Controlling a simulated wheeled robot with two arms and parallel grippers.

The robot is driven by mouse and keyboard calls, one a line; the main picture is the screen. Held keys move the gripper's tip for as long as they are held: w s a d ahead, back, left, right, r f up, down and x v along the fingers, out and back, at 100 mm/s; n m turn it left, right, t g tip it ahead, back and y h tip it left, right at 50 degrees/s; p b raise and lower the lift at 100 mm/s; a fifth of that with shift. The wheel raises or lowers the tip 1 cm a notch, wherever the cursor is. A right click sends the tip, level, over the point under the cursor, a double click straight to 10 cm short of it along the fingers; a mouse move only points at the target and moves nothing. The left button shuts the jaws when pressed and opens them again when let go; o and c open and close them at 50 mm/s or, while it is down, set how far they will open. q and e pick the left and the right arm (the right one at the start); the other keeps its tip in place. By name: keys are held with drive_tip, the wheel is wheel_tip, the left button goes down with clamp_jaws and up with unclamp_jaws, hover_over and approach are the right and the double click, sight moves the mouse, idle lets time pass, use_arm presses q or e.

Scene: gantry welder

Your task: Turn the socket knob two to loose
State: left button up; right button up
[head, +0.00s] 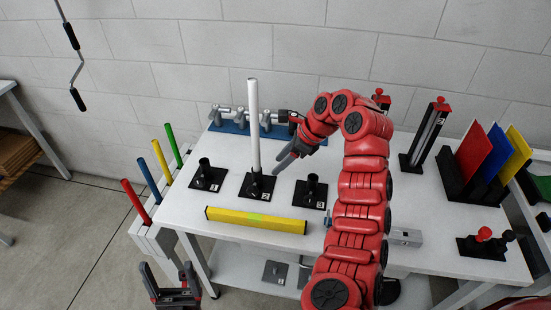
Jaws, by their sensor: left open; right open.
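Socket two (257,189) is a black holder on a square base marked 2, on the white table. A tall white rod (253,125) stands upright in it. Its knob is too small to tell apart from the holder, so its setting cannot be read. My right gripper (283,163) is open just right of the rod's lower part, above and to the right of socket two. I cannot tell whether it touches anything. My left gripper (176,281) is open and empty low in front of the table, at the bottom left of the view.
Socket one (207,177) and socket three (311,194) stand empty on either side. A yellow level bar (256,220) lies in front. A blue-based fixture (234,128) is behind. Coloured rods (157,160) stand at the table's left edge. Coloured panels (475,150) stand at the right.

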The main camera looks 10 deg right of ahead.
idle(0.3)
drive_tip(key=y+b, duration=0.3)
drive_tip(key=b, duration=0.4)
approach(256, 188)
drive_tip(key=d+f, duration=0.2)
drive_tip(key=d, duration=0.2)
drive_tip(key=shift+s+d+f+t+y+b, duration=0.25)
drive_tip(key=shift+s+d+f+y+b, duration=0.1)
drive_tip(key=shift+s+y+b, duration=0.15)
drive_tip(key=shift+s+d+f+t+y+b, duration=0.25)
drive_tip(key=shift+s+d+y+b, duration=0.15)
drive_tip(key=shift+y+b, duration=0.1)
drive_tip(key=w+a+f, duration=0.1)
drive_tip(key=a, duration=0.3)
drive_tip(key=w+a+f+y+p, duration=0.1)
drive_tip(key=a, duration=0.3)
drive_tip(key=w+a+f+t+y+p, duration=0.1)
drive_tip(key=a, duration=0.3)
drive_tip(key=shift+w+a+f, duration=0.15)
drive_tip(key=shift+a+f, duration=0.2)
drive_tip(key=shift+w+a+f, duration=0.15)
drive_tip(key=shift+a+f, duration=0.15)
drive_tip(key=shift+a, duration=0.2)
